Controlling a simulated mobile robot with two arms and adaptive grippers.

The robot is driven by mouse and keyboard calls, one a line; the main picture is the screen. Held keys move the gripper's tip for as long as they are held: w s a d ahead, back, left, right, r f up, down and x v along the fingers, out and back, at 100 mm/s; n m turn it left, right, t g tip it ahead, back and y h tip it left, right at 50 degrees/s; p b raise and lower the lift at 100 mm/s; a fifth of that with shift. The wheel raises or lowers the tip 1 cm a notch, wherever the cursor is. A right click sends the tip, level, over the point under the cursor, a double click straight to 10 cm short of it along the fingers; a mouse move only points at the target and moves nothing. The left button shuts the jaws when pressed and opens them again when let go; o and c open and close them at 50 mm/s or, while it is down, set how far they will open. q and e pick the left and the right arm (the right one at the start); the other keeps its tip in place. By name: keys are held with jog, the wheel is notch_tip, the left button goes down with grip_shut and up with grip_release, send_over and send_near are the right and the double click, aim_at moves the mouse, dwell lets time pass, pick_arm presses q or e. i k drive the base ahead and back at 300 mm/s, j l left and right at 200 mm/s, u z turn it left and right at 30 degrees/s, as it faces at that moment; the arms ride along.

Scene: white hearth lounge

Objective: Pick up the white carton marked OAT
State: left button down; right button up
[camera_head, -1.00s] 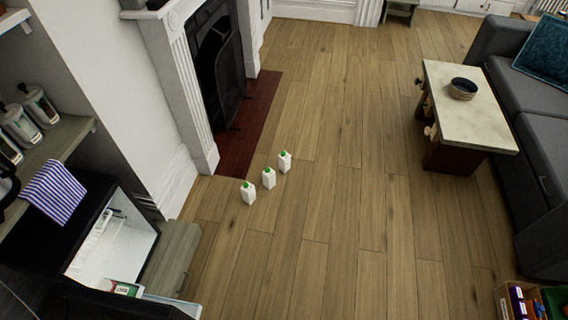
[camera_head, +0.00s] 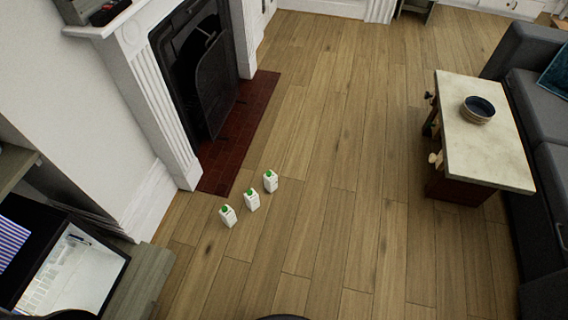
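Three small white cartons with green caps stand upright in a slanted row on the wooden floor, in front of the fireplace hearth. The near left carton (camera_head: 228,216), the middle carton (camera_head: 251,200) and the far right carton (camera_head: 270,181) stand slightly apart. Their markings are too small to read, so I cannot tell which is marked OAT. Neither of my grippers shows in the head view.
The fireplace (camera_head: 203,75) and its red tiled hearth (camera_head: 238,128) are at the left. A pale table (camera_head: 482,140) with a dark bowl (camera_head: 478,109) and a grey sofa (camera_head: 540,110) are right. The middle floor is clear.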

aim_at(271, 179)
jog(key=i+l, duration=0.5)
jog(key=i, duration=0.15)
jog(key=i+l, duration=0.5)
jog(key=i, duration=0.15)
jog(key=i+l, duration=0.5)
jog(key=i, duration=0.15)
